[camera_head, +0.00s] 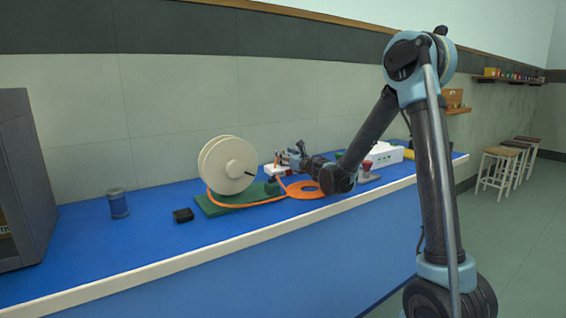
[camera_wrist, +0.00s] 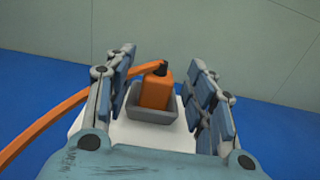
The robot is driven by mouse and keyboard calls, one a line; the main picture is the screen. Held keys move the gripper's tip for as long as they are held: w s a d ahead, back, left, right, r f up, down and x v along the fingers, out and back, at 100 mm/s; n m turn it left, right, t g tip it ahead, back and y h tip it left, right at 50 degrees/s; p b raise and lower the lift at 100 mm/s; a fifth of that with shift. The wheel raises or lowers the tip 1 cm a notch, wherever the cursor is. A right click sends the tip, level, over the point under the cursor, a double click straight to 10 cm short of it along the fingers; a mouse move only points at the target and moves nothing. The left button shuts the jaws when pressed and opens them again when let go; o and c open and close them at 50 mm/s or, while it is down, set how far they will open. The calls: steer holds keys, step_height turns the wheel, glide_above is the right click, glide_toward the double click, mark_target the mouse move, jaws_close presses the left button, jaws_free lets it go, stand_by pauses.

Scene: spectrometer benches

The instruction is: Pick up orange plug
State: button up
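The orange plug (camera_wrist: 155,92) sits in a grey socket-like holder (camera_wrist: 150,117) on a white base (camera_wrist: 128,136), straight ahead in the wrist view. An orange cable (camera_wrist: 60,116) runs from its top off to the left, passing the left finger. My gripper (camera_wrist: 165,85) is open, with one blue-grey finger on each side of the plug and a gap to each. In the head view my gripper (camera_head: 291,156) is above the bench beside the white base (camera_head: 277,170). The plug is too small to make out there.
A cream cable reel (camera_head: 228,165) stands on a green base (camera_head: 245,198) left of my gripper, with orange cable coiled on the blue bench (camera_head: 130,245). A white box (camera_head: 384,154) is right.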

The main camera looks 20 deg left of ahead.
steer(key=c, duration=1)
steer(key=shift+c, duration=0.2)
